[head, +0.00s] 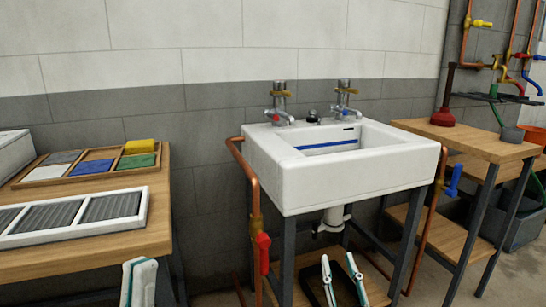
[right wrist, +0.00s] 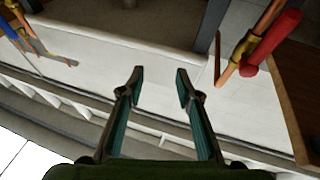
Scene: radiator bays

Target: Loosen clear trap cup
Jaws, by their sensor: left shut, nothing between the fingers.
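A white trap pipe (head: 333,216) hangs below the white sink (head: 330,185) in the head view. I cannot make out a clear cup on it; its lower part is small and shaded. My right gripper (head: 338,262) is open and empty, low in front of the sink and below the trap in the picture. In the right wrist view its fingers (right wrist: 160,73) stand apart with nothing between them. My left gripper (head: 140,264) is shut and empty, in front of the left table's right end.
A copper pipe with a red valve handle (head: 263,252) runs down the sink's left side. A blue valve handle (head: 454,180) is on the right side. A dark tray (head: 312,284) is under the sink. Wooden tables (head: 70,262) flank it; a plunger (head: 443,117) stands on the right one.

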